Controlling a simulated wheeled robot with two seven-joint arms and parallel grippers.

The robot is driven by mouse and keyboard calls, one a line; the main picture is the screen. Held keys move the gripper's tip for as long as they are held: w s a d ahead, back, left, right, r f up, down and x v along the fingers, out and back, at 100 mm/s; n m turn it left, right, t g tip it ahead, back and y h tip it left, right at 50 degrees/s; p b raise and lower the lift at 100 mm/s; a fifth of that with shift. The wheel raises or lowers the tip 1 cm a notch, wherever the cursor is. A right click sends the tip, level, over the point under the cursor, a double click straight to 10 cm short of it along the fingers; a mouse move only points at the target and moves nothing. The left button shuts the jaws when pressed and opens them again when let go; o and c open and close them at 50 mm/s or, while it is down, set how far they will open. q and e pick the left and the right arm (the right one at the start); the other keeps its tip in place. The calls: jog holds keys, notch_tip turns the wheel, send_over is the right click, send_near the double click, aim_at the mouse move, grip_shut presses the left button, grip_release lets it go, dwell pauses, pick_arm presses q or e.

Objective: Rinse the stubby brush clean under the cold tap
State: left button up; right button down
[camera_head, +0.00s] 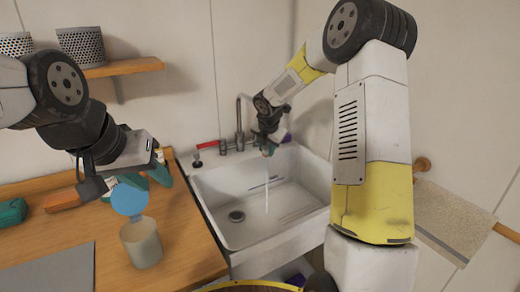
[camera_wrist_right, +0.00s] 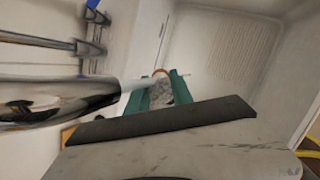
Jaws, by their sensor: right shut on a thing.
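My right gripper (camera_head: 267,149) is over the white sink (camera_head: 255,240), just below the tap spout (camera_head: 239,125). It is shut on the stubby brush, which is tiny and mostly hidden in the head view. In the right wrist view, grey bristles and an orange-brown band of the brush (camera_wrist_right: 161,90) show between the teal finger pads. A thin water stream (camera_head: 267,195) falls into the sink below the gripper. The chrome spout (camera_wrist_right: 60,98) is close to the fingers in the right wrist view.
A red lever (camera_head: 207,145) is left of the spout. A cream cup (camera_head: 141,244) stands on the counter (camera_head: 190,245), with a blue disc (camera_head: 128,200) above it. An orange block (camera_head: 62,201) and a green item (camera_head: 11,212) lie left. A towel (camera_head: 455,220) hangs right.

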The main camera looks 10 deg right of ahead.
jog(key=s, duration=0.8)
jog(key=shift+a, duration=0.35)
dwell(1.4)
jog(key=s+r, duration=0.4)
jog(key=s, duration=0.1)
jog(key=shift+a, duration=0.25)
dwell(0.5)
